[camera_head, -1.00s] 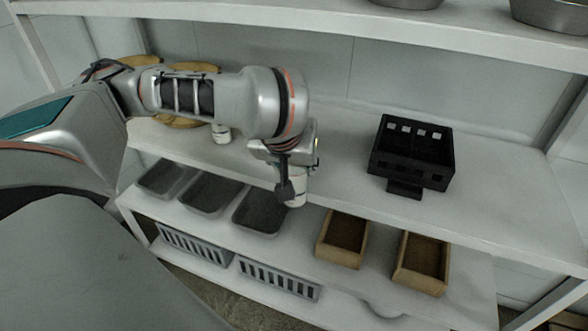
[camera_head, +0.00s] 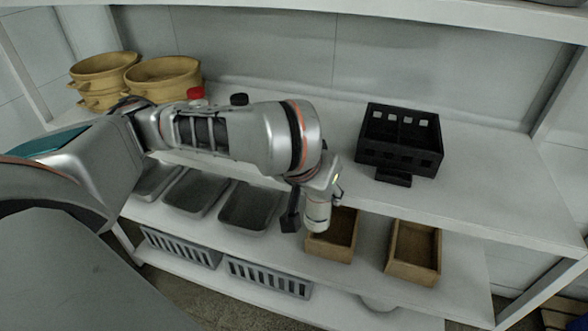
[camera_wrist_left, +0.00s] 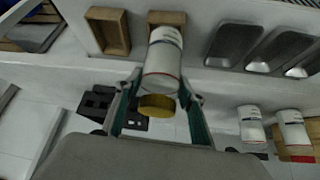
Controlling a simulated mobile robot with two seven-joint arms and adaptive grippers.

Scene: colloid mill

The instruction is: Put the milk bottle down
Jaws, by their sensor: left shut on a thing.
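The milk bottle is a white cylinder (camera_head: 318,212) with a printed label and a gold-yellow cap, the cap clear in the left wrist view (camera_wrist_left: 157,104). My left gripper (camera_head: 303,207) is shut on it, with one finger on each side of its body in the left wrist view (camera_wrist_left: 160,92). In the head view the bottle hangs in front of the upper shelf's front edge, overlapping a wooden box below. I see no surface touching it. My right gripper is not in view.
The upper shelf (camera_head: 460,205) holds a black crate (camera_head: 398,140) and yellow pots (camera_head: 163,78). Two more white bottles (camera_wrist_left: 250,124) (camera_wrist_left: 292,132) stand there, partly behind my arm in the head view. Grey trays (camera_head: 250,206) and wooden boxes (camera_head: 413,252) sit on the shelf below.

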